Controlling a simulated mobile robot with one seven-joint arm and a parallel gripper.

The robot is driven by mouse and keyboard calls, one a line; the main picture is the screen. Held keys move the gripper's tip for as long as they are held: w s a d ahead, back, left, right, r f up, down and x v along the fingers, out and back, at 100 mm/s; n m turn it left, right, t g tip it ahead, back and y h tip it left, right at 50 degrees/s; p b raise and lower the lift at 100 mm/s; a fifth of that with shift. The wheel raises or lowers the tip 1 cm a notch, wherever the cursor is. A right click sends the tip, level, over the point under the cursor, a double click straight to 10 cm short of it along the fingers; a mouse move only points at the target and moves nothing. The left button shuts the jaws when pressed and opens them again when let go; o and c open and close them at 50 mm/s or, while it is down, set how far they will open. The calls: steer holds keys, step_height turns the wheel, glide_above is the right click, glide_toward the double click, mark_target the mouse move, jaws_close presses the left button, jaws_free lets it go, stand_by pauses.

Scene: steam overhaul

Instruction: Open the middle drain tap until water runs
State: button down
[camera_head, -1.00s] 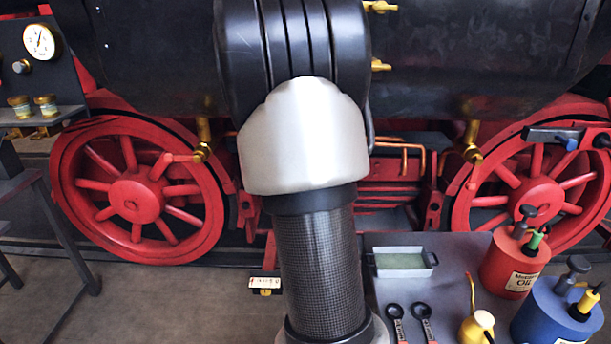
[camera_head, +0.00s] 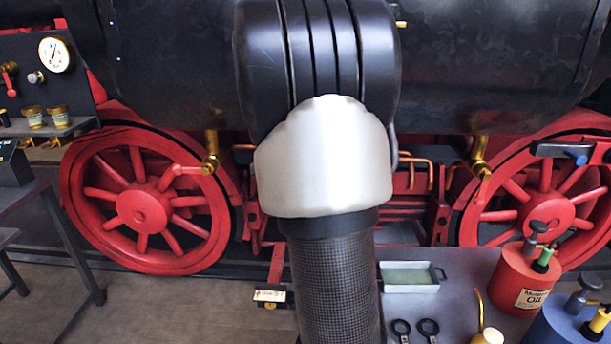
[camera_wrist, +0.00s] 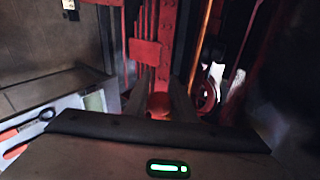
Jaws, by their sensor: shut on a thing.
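Two brass drain taps show in the head view, the left tap (camera_head: 210,155) and the right tap (camera_head: 480,158), under the black cylinders. The middle tap is hidden behind my arm in the head view. In the wrist view my gripper (camera_wrist: 160,98) is shut on a red rounded piece (camera_wrist: 158,104), which looks like the middle tap's handle. The fingers stand on either side of it. The tap's body and spout cannot be made out in the dark wrist view. No running water shows.
Red wheels (camera_head: 140,205) stand on both sides, with red framework and copper pipes between. A grey table (camera_head: 455,262) at lower right bears a metal tray (camera_head: 410,287), a red oil can (camera_head: 522,280) and a blue can (camera_head: 565,318). A gauge panel (camera_head: 22,80) stands at left.

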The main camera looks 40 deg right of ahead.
steer(key=c, duration=1.5)
jaws_free()
steer(key=shift+w+a+r, duration=0.15)
steer(key=shift+w+r, duration=0.1)
steer(key=shift+r, duration=0.05)
steer(key=shift+f, duration=0.1)
steer(key=shift+s, duration=0.1)
steer(key=shift+p+v, duration=3.8)
steer(key=shift+v, duration=4.85)
